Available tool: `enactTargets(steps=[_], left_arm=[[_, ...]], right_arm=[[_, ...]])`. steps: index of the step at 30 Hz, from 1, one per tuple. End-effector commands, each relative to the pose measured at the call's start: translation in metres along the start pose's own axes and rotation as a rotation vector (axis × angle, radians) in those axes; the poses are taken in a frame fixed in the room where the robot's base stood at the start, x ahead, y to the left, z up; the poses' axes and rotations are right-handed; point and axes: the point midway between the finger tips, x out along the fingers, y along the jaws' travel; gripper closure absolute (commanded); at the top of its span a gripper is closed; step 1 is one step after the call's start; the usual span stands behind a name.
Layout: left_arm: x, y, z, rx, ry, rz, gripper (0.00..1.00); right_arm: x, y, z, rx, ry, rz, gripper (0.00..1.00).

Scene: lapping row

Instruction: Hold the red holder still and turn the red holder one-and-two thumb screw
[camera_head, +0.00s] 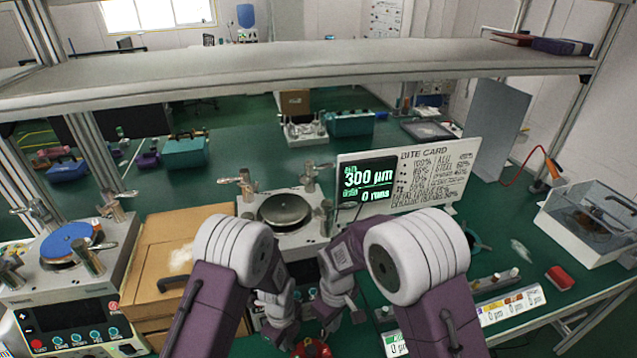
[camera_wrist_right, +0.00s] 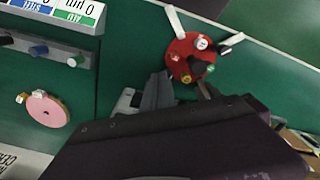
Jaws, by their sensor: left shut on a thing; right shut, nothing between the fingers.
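The red holder (camera_head: 311,349) is at the bottom edge of the head view, partly cut off. In the right wrist view it is a red disc (camera_wrist_right: 181,68) with white, green and yellow-topped screws and a dark middle. My left gripper (camera_head: 286,336) is at its left side and shut on it; pale finger-like parts flank the disc in the right wrist view. My right gripper (camera_head: 341,314) is shut and empty, just right of and close to the holder. Whether it touches a screw, and which screw is one-and-two, I cannot tell.
A pink disc holder (camera_wrist_right: 45,110) lies on the green bench, near a rack (camera_wrist_right: 40,48) of coloured pieces. A lapping machine (camera_head: 285,212) stands behind my arms, with a display board (camera_head: 408,180) beside it. A red block (camera_head: 560,277) lies at right.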

Motion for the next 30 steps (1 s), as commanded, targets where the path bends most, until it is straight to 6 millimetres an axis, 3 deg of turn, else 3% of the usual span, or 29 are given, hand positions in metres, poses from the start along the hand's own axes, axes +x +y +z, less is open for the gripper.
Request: enactTargets(steps=[10,15,18,30], left_arm=[[0.0,0.001,0.0,0.0,0.0,0.001,1.0],[0.0,0.0,0.0,0.0,0.0,0.001,1.0],[0.0,0.0,0.0,0.0,0.0,0.0,1.0],[0.0,0.0,0.0,0.0,0.0,-0.001,1.0]], right_arm=[[-0.005,-0.002,0.0,-0.001,-0.002,-0.001,1.0],[-0.015,-0.024,-0.004,-0.004,0.0,0.0,1.0],[-0.013,-0.024,-0.004,0.0,-0.002,-0.001,1.0],[0.04,-0.024,-0.003,0.0,-0.005,-0.002,1.0]])
